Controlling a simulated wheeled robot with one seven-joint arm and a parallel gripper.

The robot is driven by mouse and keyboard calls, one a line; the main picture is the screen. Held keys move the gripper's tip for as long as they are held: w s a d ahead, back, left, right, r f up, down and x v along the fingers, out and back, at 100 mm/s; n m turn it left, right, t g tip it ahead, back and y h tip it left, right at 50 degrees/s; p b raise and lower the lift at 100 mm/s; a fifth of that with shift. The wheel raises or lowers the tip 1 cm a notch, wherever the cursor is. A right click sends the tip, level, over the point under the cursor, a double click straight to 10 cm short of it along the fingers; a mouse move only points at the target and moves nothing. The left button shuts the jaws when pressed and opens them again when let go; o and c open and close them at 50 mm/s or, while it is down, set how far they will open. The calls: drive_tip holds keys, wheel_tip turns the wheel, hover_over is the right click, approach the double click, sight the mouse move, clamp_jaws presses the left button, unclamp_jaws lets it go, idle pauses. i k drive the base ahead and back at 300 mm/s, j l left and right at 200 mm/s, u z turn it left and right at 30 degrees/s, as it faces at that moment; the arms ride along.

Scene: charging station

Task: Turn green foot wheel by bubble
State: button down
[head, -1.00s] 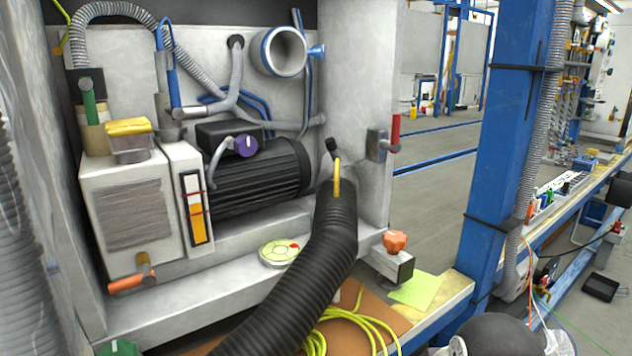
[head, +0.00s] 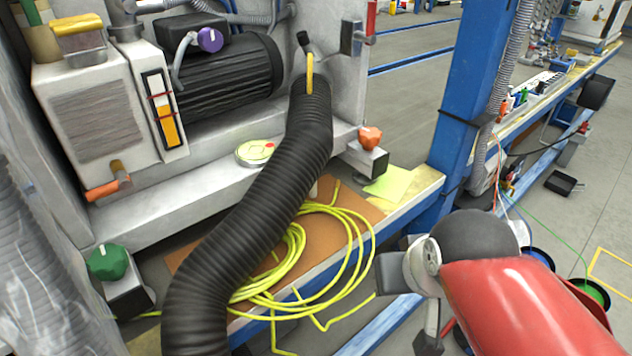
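The green foot wheel (head: 107,262) is a lobed knob on a grey foot block at the lower left of the head view. The bubble level (head: 255,152) is a round pale yellow-green disc with a red spot right of its middle. It lies on the ledge of the grey machine, left of the thick black hose. My gripper (head: 412,305) seems to be the dark grey parts at the lower right, beside my red arm link. It is far to the right of the green wheel, apart from it. Its finger opening is unclear.
The ribbed black hose (head: 255,200) crosses between the green wheel and my arm. A coil of yellow cable (head: 345,240) lies on the brown board. An orange foot wheel (head: 370,138) sits at the machine's right corner. A blue post (head: 462,110) stands at right.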

sight(109, 262)
drive_tip(key=u, duration=1.8)
